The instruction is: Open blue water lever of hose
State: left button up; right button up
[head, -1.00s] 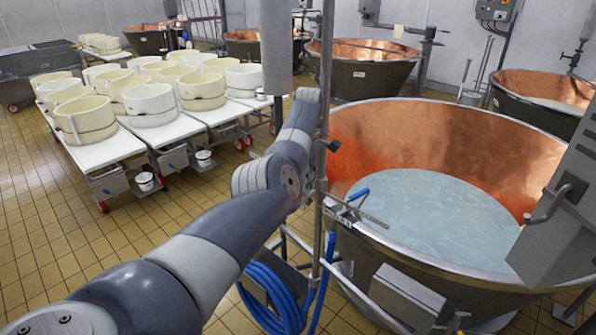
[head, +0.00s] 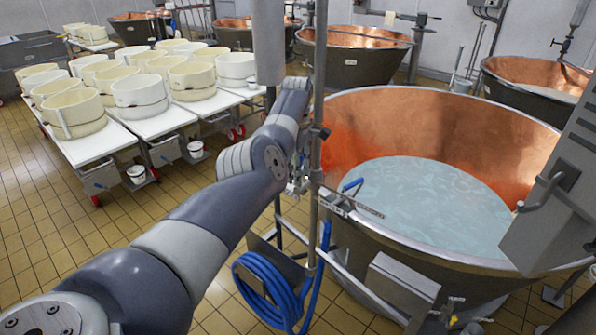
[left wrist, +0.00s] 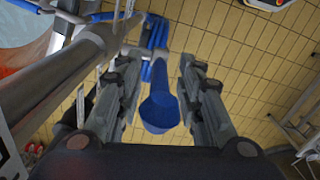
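My left gripper (head: 297,182) is beside the upright metal pipe at the near edge of the copper vat, mostly hidden by my arm in the head view. In the left wrist view its two fingers (left wrist: 159,100) are apart. A blue rounded piece (left wrist: 160,112), which may be the water lever, shows between them with narrow gaps at both sides; I cannot tell its depth. The coiled blue hose (head: 272,290) hangs below on the stand. Another blue handle (head: 352,185) sits by the vat rim, right of the pipe. My right gripper is not in view.
The upright pipe (head: 318,130) stands close to my left gripper. The large copper vat (head: 440,115) with pale liquid is on the right. White tables (head: 95,150) with cheese moulds stand on the left. Tiled floor is open between them and my arm.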

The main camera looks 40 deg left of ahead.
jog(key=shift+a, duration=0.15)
pick_arm(q)
notch_tip(320, 180, up, 8)
jog(key=shift+f, duration=0.25)
dwell(0.7)
